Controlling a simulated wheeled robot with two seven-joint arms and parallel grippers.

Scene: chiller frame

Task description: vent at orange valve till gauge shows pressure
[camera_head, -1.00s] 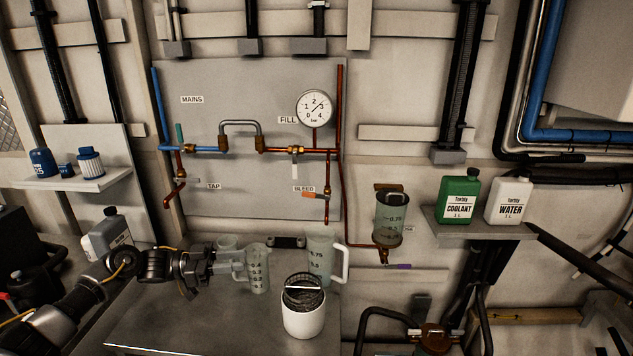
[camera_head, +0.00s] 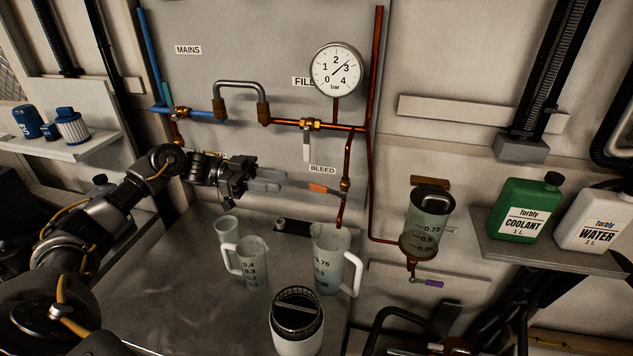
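The orange valve handle (camera_head: 318,188) is on the copper bleed pipe, just below the BLEED label (camera_head: 322,169). It points left from the pipe, roughly level. The round white gauge (camera_head: 337,69) above has its needle pointing up and right, between 2 and 3 bar. My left gripper (camera_head: 284,182) comes in from the left at about the handle's height. Its two grey fingers look apart, with their tips pointing at the handle's left end. I see nothing between them, and contact with the handle cannot be made out.
Below stand a small cup (camera_head: 228,230), a measuring jug (camera_head: 247,263), a larger jug (camera_head: 328,262) under the bleed pipe, and a white container (camera_head: 297,322). A clear vessel (camera_head: 428,215) hangs right of the pipes. Coolant (camera_head: 524,208) and water (camera_head: 592,221) bottles stand on a shelf.

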